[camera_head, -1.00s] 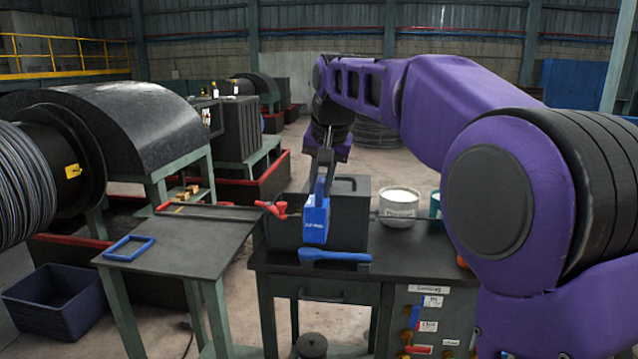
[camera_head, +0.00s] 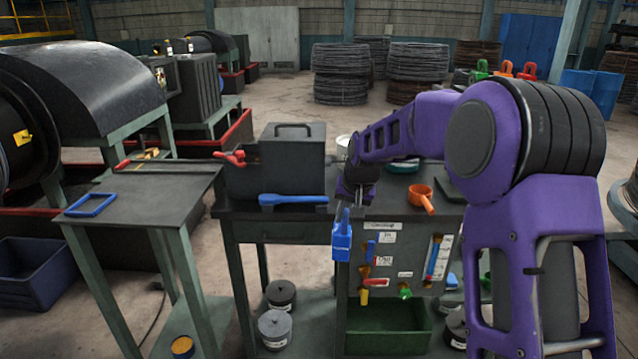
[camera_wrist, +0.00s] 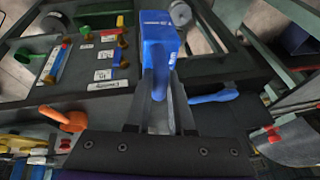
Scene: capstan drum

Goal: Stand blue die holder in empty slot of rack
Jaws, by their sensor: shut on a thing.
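The blue die holder (camera_head: 342,242) hangs upright from my gripper (camera_head: 346,212), in front of the bench and just left of the rack. In the wrist view my gripper (camera_wrist: 160,108) is shut on the blue die holder's narrow upper part, and its block (camera_wrist: 160,42) extends beyond the fingertips. The rack (camera_head: 420,275) is the grey labelled panel on the bench front; it also shows in the wrist view (camera_wrist: 84,82). It holds several tools with blue, red, yellow and green parts. I cannot tell which slot is empty.
A blue wrench-like tool (camera_head: 293,200) lies on the bench's front edge, before a black box (camera_head: 283,165). An orange ladle (camera_head: 422,198) lies right of my gripper. A side table (camera_head: 150,200) stands left. A green bin (camera_head: 388,328) is below the rack.

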